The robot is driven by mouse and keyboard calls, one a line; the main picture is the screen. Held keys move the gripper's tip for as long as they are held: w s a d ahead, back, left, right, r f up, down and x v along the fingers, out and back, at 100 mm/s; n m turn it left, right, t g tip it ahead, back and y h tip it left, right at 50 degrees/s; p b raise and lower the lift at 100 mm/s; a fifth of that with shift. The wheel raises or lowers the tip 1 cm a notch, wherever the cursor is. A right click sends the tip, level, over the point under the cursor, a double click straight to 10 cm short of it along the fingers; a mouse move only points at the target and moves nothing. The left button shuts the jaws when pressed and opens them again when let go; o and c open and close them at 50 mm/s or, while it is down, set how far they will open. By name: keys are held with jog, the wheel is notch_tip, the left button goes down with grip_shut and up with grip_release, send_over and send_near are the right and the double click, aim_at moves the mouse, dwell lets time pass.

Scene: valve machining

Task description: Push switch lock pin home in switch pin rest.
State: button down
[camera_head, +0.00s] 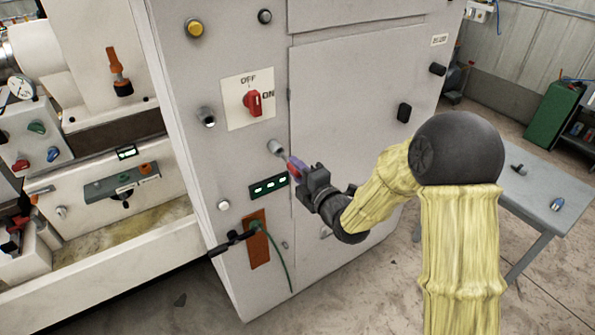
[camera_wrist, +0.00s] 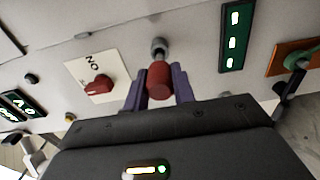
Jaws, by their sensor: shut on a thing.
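The switch lock pin shows a red cylindrical grip (camera_wrist: 158,80) between the two purple fingers of my gripper (camera_wrist: 159,72) in the wrist view. My gripper (camera_head: 294,165) also shows in the head view, at the cabinet front, shut on the red grip. A grey cylindrical fitting, which looks like the switch pin rest (camera_head: 276,147), stands out from the panel directly ahead of the pin; it also shows in the wrist view (camera_wrist: 158,45). The pin is in line with it. Its shank is hidden, so I cannot tell how deep it sits.
A red rotary switch (camera_head: 252,102) on an OFF/ON plate is up and left of my gripper. A green-lit indicator (camera_head: 268,186) is just below. A brown plate (camera_head: 257,240) with a black handle and green cable is lower down. A grey table (camera_head: 535,195) stands at right.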

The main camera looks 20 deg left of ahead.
aim_at(286, 157)
jog(key=shift+b+x, duration=0.7)
jog(key=shift+x, duration=1.85)
jog(key=c, duration=1.1)
grip_release()
jog(key=b+v, duration=0.3)
jog(key=v, duration=1.4)
jog(key=shift+s+d, duration=0.15)
